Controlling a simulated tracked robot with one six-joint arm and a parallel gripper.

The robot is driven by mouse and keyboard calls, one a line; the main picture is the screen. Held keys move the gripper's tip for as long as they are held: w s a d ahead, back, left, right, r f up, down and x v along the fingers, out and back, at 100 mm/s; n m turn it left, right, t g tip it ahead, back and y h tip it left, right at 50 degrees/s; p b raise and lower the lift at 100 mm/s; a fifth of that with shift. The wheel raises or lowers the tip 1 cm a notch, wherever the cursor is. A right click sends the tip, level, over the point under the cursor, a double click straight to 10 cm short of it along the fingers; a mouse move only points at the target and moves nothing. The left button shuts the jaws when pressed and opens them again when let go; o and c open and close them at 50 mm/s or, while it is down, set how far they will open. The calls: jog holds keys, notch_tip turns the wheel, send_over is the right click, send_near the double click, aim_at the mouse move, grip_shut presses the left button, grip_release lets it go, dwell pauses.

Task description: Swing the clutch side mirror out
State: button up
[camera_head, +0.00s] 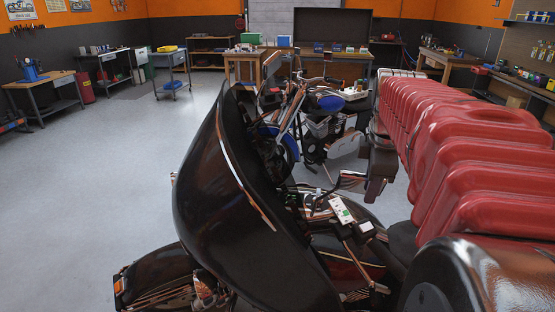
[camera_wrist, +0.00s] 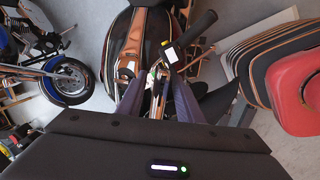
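A dark motorcycle with a large glossy black fairing (camera_head: 235,200) fills the middle of the head view. In the wrist view its tank (camera_wrist: 128,45) shows at top centre, with a black handlebar grip (camera_wrist: 196,34) and a white-labelled control (camera_wrist: 171,54) to the right. I cannot pick out the clutch side mirror with certainty in either view. My gripper (camera_wrist: 168,84) shows in the wrist view as two dark fingers with a gap between them. They appear empty and point towards the handlebar area; I cannot tell whether they touch anything.
A long row of red ribbed shapes (camera_head: 480,185) stands close on the right. A blue motorcycle (camera_wrist: 65,80) stands to the left in the wrist view. A blue trolley (camera_head: 172,70) and workbenches line the back. The grey floor (camera_head: 95,180) on the left is clear.

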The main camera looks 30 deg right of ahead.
jog(key=shift+f, duration=0.2)
jog(key=shift+c, duration=0.6)
grip_shut()
jog(key=shift+d, duration=0.1)
jog(key=shift+w, duration=0.1)
